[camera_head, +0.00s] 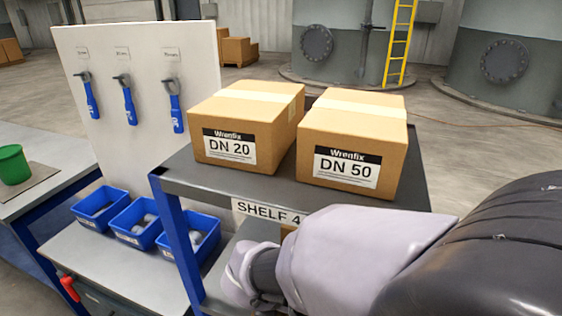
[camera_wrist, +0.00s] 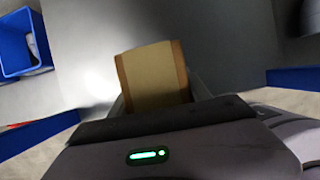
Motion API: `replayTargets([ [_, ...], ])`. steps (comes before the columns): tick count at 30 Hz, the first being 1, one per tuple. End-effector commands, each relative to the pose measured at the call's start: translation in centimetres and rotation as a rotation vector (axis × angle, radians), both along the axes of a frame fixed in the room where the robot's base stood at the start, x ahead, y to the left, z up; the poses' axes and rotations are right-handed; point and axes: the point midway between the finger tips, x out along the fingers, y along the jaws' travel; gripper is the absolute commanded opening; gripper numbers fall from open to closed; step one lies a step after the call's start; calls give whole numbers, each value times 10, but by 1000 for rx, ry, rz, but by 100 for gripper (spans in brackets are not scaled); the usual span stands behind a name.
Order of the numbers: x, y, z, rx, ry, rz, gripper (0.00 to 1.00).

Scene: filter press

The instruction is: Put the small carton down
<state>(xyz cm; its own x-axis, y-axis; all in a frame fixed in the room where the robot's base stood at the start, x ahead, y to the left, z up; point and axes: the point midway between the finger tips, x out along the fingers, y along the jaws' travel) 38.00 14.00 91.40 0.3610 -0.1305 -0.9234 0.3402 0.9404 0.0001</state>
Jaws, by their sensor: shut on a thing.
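The small carton (camera_wrist: 152,76), brown with a paler band, shows in the wrist view between the fingers of my gripper (camera_wrist: 158,94). My gripper is shut on it. A grey surface (camera_wrist: 215,45) lies beyond the carton; I cannot tell whether the carton touches it. In the head view my arm hides the gripper and most of the area under the shelf label. Only a small brown patch shows there, just below the label, and I cannot tell for sure that it is the carton.
A DN 20 box (camera_head: 240,125) and a DN 50 box (camera_head: 352,140) stand on the dark top shelf (camera_head: 270,188), labelled SHELF 4. Blue bins (camera_head: 137,222) sit on the bench to the left. A tool board (camera_head: 140,75) with blue-handled tools stands behind. A green cup (camera_head: 13,165) is at far left.

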Motion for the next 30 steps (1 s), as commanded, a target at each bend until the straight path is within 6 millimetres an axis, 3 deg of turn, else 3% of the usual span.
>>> replayTargets([
  [4,29,-11,-2,1,0,-5,0],
  [7,26,-9,-18,0,0,-1,0],
  [18,26,-9,-18,-1,2,-1,0],
  [19,26,-9,-18,-1,2,-1,62],
  [21,26,-9,-18,-1,1,0,76],
  [30,26,-9,-18,-1,0,-1,78],
])
